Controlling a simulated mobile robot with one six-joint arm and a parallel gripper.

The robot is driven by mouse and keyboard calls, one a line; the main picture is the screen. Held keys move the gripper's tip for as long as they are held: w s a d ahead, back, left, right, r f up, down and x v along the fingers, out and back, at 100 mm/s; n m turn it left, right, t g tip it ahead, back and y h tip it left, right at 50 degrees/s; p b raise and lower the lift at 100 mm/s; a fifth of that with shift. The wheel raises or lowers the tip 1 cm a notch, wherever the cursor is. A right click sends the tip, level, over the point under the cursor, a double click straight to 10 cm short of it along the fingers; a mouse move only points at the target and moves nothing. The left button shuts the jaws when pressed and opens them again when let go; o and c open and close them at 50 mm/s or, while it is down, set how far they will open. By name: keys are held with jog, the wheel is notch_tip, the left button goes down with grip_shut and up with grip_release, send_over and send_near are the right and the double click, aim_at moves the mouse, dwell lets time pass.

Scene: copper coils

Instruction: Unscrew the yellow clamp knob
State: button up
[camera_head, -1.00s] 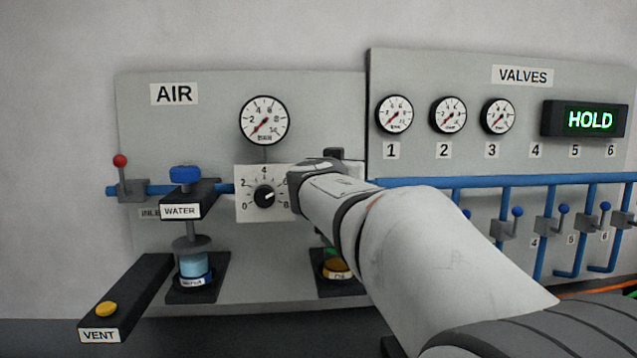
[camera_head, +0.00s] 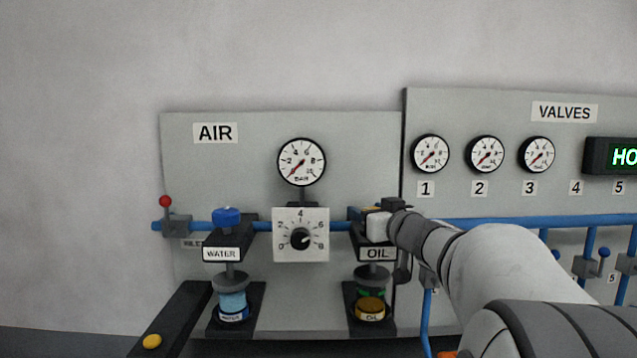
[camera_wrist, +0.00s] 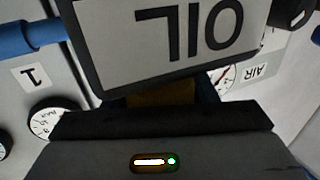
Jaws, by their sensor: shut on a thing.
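The OIL unit (camera_head: 377,254) sits on the blue pipe on the right of the AIR panel, a black block with a white label. In the head view my gripper (camera_head: 384,212) is at the top of this block, and its body hides most of the knob there. In the wrist view a dark yellow patch, the clamp knob (camera_wrist: 165,93), shows in shadow between the OIL label and the dark edge of my gripper (camera_wrist: 160,119). My gripper is shut on this knob. How far the knob is turned cannot be seen.
The OIL bowl (camera_head: 369,309) hangs below the block. To the left are the dial (camera_head: 300,239), the WATER unit (camera_head: 222,254) with a blue knob (camera_head: 227,216), and a yellow button (camera_head: 152,341). The VALVES panel (camera_head: 470,115) stands close on the right.

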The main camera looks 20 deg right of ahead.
jog(key=n+y+p, duration=0.1)
jog(key=p, duration=0.1)
jog(key=n+g+y+p, duration=0.1)
jog(key=y+p, duration=0.1)
jog(key=n+y+p, duration=0.1)
jog(key=y, duration=0.1)
jog(key=shift+a+r+p, duration=0.1)
jog(key=shift+r+p, duration=0.25)
jog(key=shift+p, duration=0.05)
jog(key=n+g+y+p, duration=0.2)
jog(key=y+p, duration=0.1)
jog(key=n+g+y+p, duration=0.1)
jog(key=shift+s+a+n+y, duration=0.15)
jog(key=shift+a+n+y, duration=0.15)
jog(key=shift+n+y, duration=0.1)
jog(key=n+g+y+p, duration=0.1)
jog(key=g, duration=0.1)
jog(key=n+g+y+p, duration=0.3)
jog(key=shift+s+a+f+g, duration=0.15)
jog(key=shift+s+a+g, duration=0.1)
jog(key=shift+g, duration=0.15)
jog(key=shift+s+a+f+n+g+y+p, duration=0.15)
jog(key=shift+n+g+y+p, duration=0.45)
jog(key=shift+n+g, duration=0.6)
jog(key=shift+s+d+r+n+g+y+p, duration=0.15)
jog(key=shift+n+g+y+p, duration=0.6)
jog(key=shift+g, duration=0.75)
jog(key=shift+a+f+n+h, duration=0.1)
jog(key=shift+a+n+h, duration=0.05)
jog(key=shift+n+h, duration=0.15)
